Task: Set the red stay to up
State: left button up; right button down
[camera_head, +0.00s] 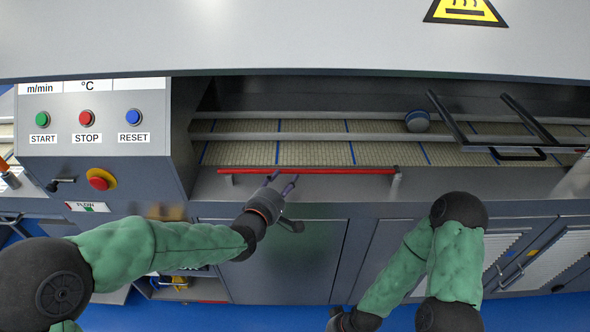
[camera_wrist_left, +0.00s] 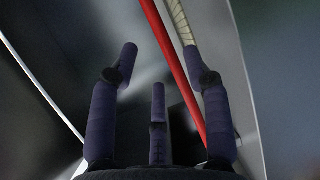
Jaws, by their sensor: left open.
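The red stay (camera_head: 320,170) is a thin red bar lying level along the front edge of the conveyor opening, with a small grey mount at each end. My left gripper (camera_head: 280,182) is open just in front of the bar, left of its middle, fingers pointing at it. In the left wrist view the red stay (camera_wrist_left: 177,62) runs steeply between the spread fingers of my left gripper (camera_wrist_left: 157,52), nearer the right-hand finger. I cannot tell whether any finger touches it. My right arm's hand end is cut off at the bottom edge.
A control panel (camera_head: 90,110) with several buttons stands left of the opening. Behind the bar lies a beige conveyor belt (camera_head: 320,153) with blue lines. A blue-grey round object (camera_head: 417,121) and a black-framed handle (camera_head: 520,153) are at the right. A grey hood (camera_head: 300,40) overhangs above.

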aim_at(293, 171)
pick_arm(q)
jog(key=b+x, duration=0.1)
jog(key=x, duration=0.6)
jog(key=shift+w, duration=0.15)
grip_shut()
